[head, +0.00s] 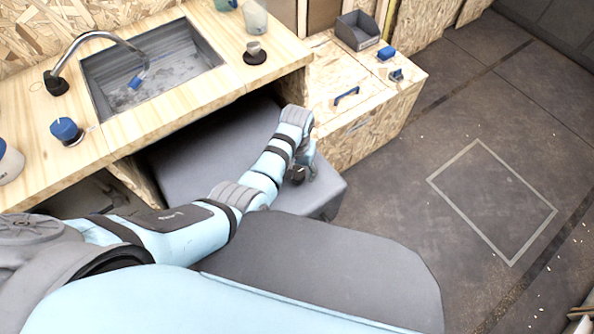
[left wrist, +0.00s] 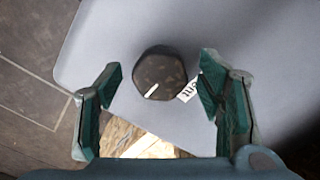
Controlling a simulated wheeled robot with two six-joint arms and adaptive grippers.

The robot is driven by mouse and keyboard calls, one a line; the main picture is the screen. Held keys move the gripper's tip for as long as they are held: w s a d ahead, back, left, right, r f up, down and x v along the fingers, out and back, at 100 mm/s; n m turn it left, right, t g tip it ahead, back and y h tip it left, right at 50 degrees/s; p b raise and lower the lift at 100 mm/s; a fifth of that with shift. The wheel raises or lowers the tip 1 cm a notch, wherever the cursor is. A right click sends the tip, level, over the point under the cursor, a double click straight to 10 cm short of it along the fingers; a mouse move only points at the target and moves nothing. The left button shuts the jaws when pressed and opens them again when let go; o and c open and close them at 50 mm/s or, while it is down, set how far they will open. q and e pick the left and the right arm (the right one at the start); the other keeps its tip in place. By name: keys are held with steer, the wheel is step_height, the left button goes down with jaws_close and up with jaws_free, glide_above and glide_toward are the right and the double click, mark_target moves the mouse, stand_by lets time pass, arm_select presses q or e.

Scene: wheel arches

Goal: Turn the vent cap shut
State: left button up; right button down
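The vent cap (left wrist: 160,72) is a dark, faceted knob with a white mark on its edge. It sits on a flat grey surface (left wrist: 110,35) next to a partly hidden white label (left wrist: 189,91). My left gripper (left wrist: 161,78) is open, with one teal finger on each side of the cap and visible gaps between. In the head view my left gripper (head: 304,170) is over the grey box (head: 195,160) beside the counter, near a small dark knob (head: 297,175). My right gripper is not in view.
A wooden counter (head: 190,95) with a sink (head: 150,68) and tap (head: 100,37) runs above the grey box. The floor beyond is open.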

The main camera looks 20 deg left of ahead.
arm_select(q)
steer(key=c, duration=1)
steer(key=shift+n, duration=0.4)
steer(key=shift+r+n+p, duration=0.1)
steer(key=shift+n+p, duration=0.75)
steer(key=shift+n, duration=0.05)
steer(key=n+p, duration=0.1)
steer(key=n, duration=0.2)
steer(key=shift+w+n, duration=0.1)
steer(key=shift+n, duration=0.2)
steer(key=n+p, duration=0.1)
steer(key=n, duration=1)
steer(key=shift+n+p, duration=0.35)
steer(key=shift+n, duration=0.05)
